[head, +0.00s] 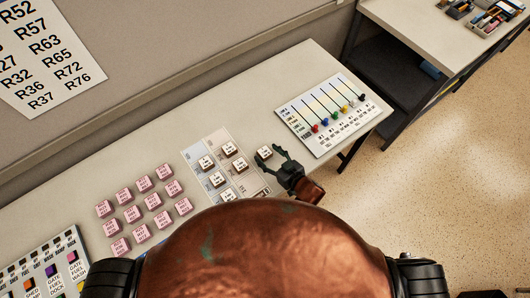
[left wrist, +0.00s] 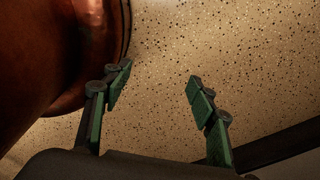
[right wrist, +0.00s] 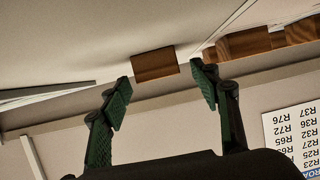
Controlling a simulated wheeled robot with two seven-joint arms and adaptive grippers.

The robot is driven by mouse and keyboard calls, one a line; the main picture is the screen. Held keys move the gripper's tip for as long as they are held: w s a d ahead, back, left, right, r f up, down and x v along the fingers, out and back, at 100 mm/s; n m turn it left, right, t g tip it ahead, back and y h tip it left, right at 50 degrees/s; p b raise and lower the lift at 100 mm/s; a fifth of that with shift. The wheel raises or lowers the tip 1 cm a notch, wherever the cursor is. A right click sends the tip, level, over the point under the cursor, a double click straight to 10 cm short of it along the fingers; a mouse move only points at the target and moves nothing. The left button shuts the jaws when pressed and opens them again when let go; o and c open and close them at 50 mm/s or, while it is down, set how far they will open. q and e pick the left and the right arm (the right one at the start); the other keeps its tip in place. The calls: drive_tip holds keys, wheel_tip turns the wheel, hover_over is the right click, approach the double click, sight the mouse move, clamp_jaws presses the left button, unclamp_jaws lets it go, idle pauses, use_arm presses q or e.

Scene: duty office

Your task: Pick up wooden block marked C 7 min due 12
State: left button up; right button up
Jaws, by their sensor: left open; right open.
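Several small wooden blocks with white, lettered tops stand on the desk. One stands apart (head: 264,152), right of the grey-and-white sheet; its lettering is too small to read, so I cannot tell if it is the C block. My right gripper (head: 271,156) is open with its fingertips at this block. In the right wrist view, its brown wooden side (right wrist: 154,64) shows between and just beyond the open fingers (right wrist: 160,76), with nothing held. My left gripper (left wrist: 154,82) is open and empty over the speckled floor; the head view does not show it.
Other white-topped blocks (head: 217,179) stand on the sheet (head: 249,185), close to the left. Pink blocks (head: 153,201) stand farther left. A board with coloured sliders (head: 334,115) lies to the right. A partition wall (head: 200,60) rises behind the desk.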

drive_tip(key=shift+x, duration=0.85)
drive_tip(key=shift+w+a+f, duration=0.15)
drive_tip(key=shift+w+f, duration=0.15)
drive_tip(key=c, duration=1.2)
use_arm(q)
drive_tip(key=shift+w+f, duration=0.1)
drive_tip(key=shift+w, duration=0.95)
use_arm(e)
drive_tip(key=shift+c, duration=0.2)
